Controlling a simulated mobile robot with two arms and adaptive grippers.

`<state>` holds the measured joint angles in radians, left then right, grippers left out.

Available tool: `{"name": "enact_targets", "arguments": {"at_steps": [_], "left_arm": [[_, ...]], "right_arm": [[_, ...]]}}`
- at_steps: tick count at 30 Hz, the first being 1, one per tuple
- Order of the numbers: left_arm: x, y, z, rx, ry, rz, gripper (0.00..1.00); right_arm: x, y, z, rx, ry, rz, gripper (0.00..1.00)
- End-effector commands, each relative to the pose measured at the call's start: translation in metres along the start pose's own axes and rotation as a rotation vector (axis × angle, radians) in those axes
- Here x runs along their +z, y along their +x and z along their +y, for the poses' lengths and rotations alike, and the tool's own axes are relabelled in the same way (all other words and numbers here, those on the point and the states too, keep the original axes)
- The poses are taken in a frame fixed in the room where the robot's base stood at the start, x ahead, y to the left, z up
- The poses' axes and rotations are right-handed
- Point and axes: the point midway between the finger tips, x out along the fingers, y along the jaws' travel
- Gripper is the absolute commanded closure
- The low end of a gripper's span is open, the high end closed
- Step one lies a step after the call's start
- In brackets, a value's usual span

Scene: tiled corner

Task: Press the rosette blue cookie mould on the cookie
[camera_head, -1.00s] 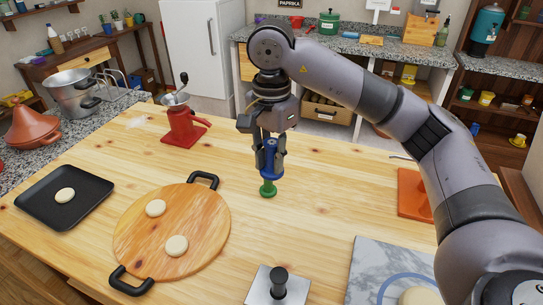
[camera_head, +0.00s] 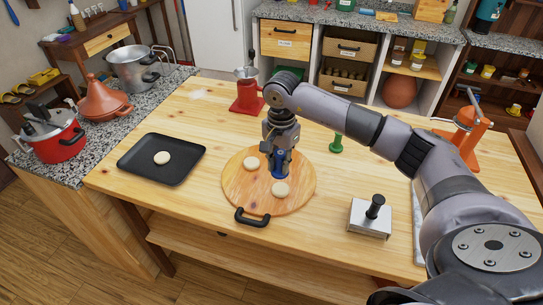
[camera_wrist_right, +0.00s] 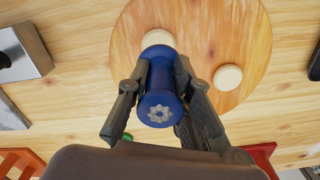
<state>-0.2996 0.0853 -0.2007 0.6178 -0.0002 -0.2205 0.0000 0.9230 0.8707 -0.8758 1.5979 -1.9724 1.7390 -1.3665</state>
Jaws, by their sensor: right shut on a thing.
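My right gripper (camera_head: 281,160) is shut on the blue mould (camera_head: 280,174), upright over the round wooden board (camera_head: 236,191). In the right wrist view, the blue mould (camera_wrist_right: 160,108) shows a pale rosette on its near end, between the fingers (camera_wrist_right: 158,100). Two pale cookies lie on the board: a front one (camera_head: 281,190) just in front of the mould and a back-left one (camera_head: 251,163). In the right wrist view, the mould partly covers the front cookie (camera_wrist_right: 157,38); I cannot tell whether they touch. My left gripper is out of view.
A black tray (camera_head: 190,150) with a third cookie (camera_head: 162,158) lies left of the board. A green mould (camera_head: 336,144) stands behind to the right. The board has black handles (camera_head: 252,217).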

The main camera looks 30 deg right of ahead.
Motion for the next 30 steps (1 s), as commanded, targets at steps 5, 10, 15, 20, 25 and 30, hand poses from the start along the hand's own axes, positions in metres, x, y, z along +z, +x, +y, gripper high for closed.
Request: {"name": "enact_targets", "arguments": {"at_steps": [5, 10, 15, 20, 25, 30], "left_arm": [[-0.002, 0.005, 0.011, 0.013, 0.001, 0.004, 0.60], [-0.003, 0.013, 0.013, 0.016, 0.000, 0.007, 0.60], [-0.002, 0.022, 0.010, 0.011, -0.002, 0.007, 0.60], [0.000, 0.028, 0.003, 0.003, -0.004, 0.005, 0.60], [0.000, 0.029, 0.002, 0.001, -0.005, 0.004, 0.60], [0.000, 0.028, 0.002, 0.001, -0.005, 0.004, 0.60]], "right_arm": [[0.000, 0.010, 0.000, -0.001, 0.001, 0.000, 1.00], [0.001, 0.025, 0.000, 0.000, 0.000, -0.002, 1.00], [0.000, 0.044, 0.000, 0.000, 0.001, -0.001, 1.00], [0.000, 0.056, 0.000, -0.001, 0.001, -0.001, 1.00], [0.000, 0.060, 0.000, -0.002, 0.000, -0.001, 1.00], [0.000, 0.059, 0.000, -0.001, 0.000, -0.001, 1.00]]}}
